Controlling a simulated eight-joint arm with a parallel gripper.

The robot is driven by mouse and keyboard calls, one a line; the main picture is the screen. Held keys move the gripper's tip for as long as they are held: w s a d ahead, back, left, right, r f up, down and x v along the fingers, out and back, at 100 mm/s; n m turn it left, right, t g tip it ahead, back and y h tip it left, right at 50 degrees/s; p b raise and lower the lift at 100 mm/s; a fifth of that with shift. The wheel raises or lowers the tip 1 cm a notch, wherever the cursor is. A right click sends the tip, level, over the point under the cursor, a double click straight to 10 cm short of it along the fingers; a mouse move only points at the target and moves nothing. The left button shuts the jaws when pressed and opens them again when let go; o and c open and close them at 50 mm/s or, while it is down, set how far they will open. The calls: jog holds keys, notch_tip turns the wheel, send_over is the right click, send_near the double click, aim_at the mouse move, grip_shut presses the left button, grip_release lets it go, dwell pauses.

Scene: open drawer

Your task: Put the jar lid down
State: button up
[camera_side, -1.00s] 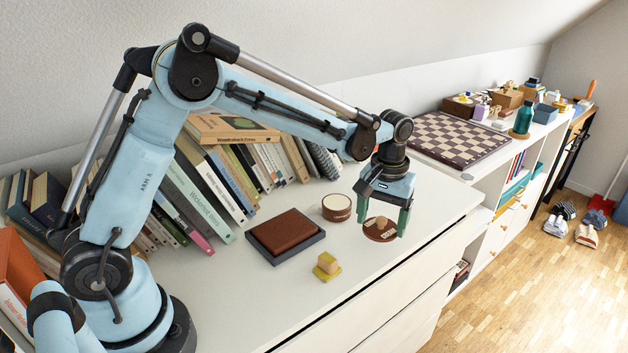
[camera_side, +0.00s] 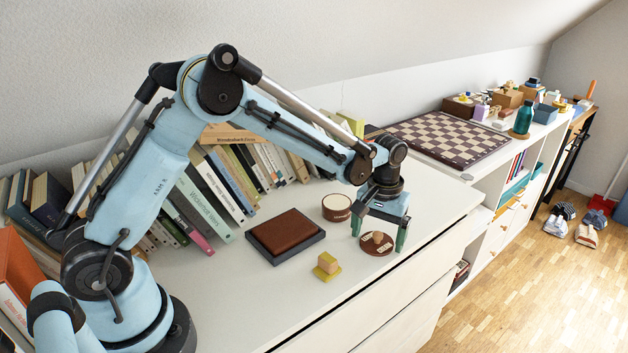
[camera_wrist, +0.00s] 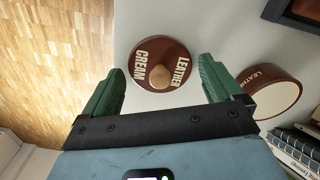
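The jar lid (camera_side: 370,247) is a round brown disc with a pale wooden knob. It appears to lie flat on the white dresser top, right of the open jar. In the wrist view the lid (camera_wrist: 147,52) shows its "LEATHER CREAM" lettering. My gripper (camera_side: 378,243) is over the lid, with one green finger on each side. In the wrist view gaps show between my gripper's (camera_wrist: 162,75) fingers and the rim, so it is open and holds nothing. The brown jar (camera_side: 336,214) with pale contents stands close by, also in the wrist view (camera_wrist: 275,100).
A brown block in a dark tray (camera_side: 262,253) and a yellow brush-like block (camera_side: 326,267) lie left of the lid. Books (camera_side: 215,185) line the wall. The dresser's front edge is close to the lid. A chessboard (camera_side: 446,138) lies farther right.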

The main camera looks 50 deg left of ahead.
aim_at(378, 234)
jog(key=shift+o, duration=0.4)
notch_tip(378, 234, up, 12)
jog(key=s+a+m+t, duration=0.2)
jog(key=s+t, duration=0.1)
jog(key=s, duration=0.6)
jog(key=s+a+r+m+t, duration=0.1)
jog(key=s+t, duration=0.3)
jog(key=s, duration=0.5)
jog(key=shift+a+r+m, duration=0.3)
jog(key=shift+a+m, duration=0.4)
jog(key=shift+a, duration=0.05)
